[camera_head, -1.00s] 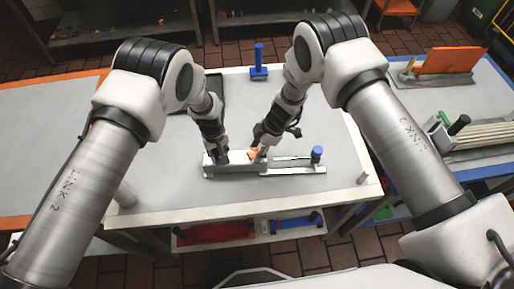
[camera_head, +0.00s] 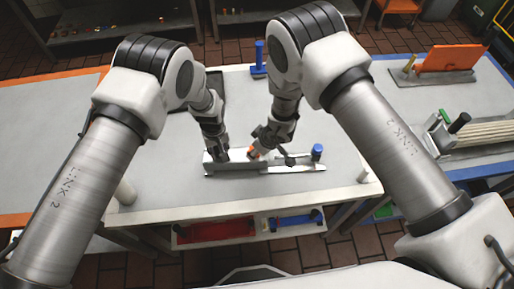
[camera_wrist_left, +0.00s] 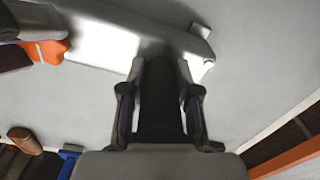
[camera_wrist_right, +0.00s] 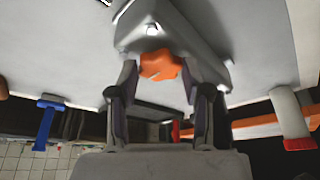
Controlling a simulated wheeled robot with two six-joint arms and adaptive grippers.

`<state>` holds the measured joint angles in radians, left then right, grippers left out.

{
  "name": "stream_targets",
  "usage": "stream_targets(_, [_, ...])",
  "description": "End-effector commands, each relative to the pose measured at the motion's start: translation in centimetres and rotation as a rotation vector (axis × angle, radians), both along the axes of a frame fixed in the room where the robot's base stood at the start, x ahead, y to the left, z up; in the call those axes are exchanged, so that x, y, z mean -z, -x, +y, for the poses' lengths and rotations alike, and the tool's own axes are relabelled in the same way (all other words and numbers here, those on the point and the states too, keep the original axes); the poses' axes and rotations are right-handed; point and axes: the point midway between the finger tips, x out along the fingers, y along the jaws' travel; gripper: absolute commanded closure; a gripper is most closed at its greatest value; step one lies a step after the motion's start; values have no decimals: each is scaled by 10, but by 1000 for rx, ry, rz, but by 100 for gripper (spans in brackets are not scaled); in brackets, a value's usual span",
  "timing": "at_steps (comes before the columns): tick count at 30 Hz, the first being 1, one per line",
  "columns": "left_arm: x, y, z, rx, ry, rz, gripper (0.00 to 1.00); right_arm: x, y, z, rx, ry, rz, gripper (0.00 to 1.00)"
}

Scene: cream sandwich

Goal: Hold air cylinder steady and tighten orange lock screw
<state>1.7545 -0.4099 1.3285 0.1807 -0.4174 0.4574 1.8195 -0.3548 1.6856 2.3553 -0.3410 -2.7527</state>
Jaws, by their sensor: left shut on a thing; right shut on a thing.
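The air cylinder, a long grey metal body (camera_head: 237,167), lies on the table; its pale body also shows in the left wrist view (camera_wrist_left: 110,35) and the right wrist view (camera_wrist_right: 185,30). My left gripper (camera_head: 217,157) is at its left part, and in the left wrist view its fingers (camera_wrist_left: 160,105) are shut on a dark round part (camera_wrist_left: 158,85). The orange lock screw (camera_wrist_right: 160,64) is on the body's side. My right gripper (camera_wrist_right: 160,85) is shut on it; in the head view the screw (camera_head: 252,153) is partly covered by that gripper (camera_head: 257,150).
A rail with a blue knob (camera_head: 317,151) extends right from the body. A blue upright tool (camera_head: 259,60) and a dark tray (camera_head: 214,85) are behind. Red (camera_head: 215,231) and blue items lie on the lower shelf.

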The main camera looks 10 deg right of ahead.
Motion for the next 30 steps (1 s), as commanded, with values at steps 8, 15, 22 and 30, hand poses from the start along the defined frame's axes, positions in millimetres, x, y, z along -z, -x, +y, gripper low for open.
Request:
stream_targets(8, [0,0,-1,1,1,-1,100,-1,-1,2,75,-4,-5,86])
stream_targets(15, [0,0,-1,1,1,-1,100,-1,-1,2,85,-4,-6,86])
stream_targets(22, [0,0,-1,1,1,-1,100,-1,-2,2,85,-5,-6,41])
stream_targets(30, [0,0,-1,0,1,-1,100,-1,0,1,85,-2,-3,26])
